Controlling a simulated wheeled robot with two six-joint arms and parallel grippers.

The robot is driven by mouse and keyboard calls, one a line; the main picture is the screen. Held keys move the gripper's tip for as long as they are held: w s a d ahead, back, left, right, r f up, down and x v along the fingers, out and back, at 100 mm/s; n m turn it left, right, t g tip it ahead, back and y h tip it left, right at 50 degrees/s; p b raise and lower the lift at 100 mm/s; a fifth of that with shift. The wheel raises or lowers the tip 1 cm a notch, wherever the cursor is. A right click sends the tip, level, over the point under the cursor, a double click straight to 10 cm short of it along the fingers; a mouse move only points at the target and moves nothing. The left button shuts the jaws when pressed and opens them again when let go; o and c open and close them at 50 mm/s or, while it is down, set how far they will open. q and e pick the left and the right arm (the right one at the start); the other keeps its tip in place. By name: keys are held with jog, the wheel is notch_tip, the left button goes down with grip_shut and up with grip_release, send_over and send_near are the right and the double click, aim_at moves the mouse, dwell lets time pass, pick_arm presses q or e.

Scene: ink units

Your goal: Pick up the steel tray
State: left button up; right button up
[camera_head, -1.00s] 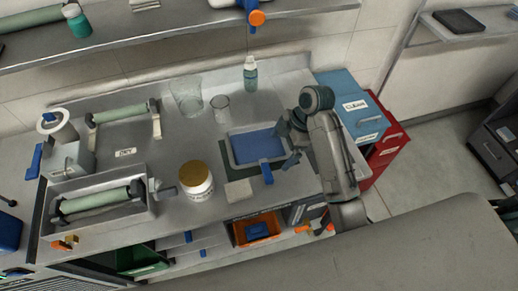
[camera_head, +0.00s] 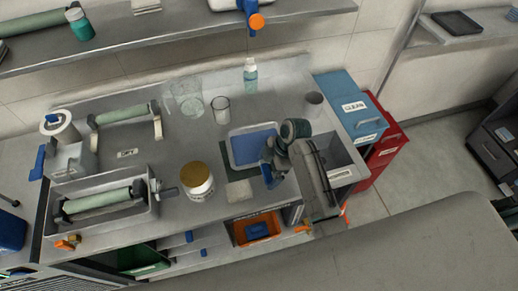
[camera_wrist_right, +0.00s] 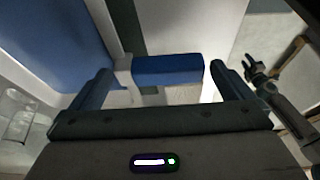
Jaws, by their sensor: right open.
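The steel tray (camera_head: 233,150) lies on the bench with a blue inside and a pale metal rim. It is partly hidden by my right arm. In the right wrist view its pale rim (camera_wrist_right: 102,25) and blue inside show at the upper left. A blue handle (camera_wrist_right: 168,68) on a light metal bracket shows at its near side. My right gripper (camera_head: 271,172) is over the tray's near right edge. In the wrist view its open fingers (camera_wrist_right: 162,76) stand either side of the handle; whether they are level with it is unclear. My left gripper is out of view.
Glass beakers (camera_head: 221,109) and a bottle (camera_head: 250,74) stand behind. A grey cup (camera_head: 314,103) stands at the right.

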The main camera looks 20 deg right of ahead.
jog(key=c, duration=0.8)
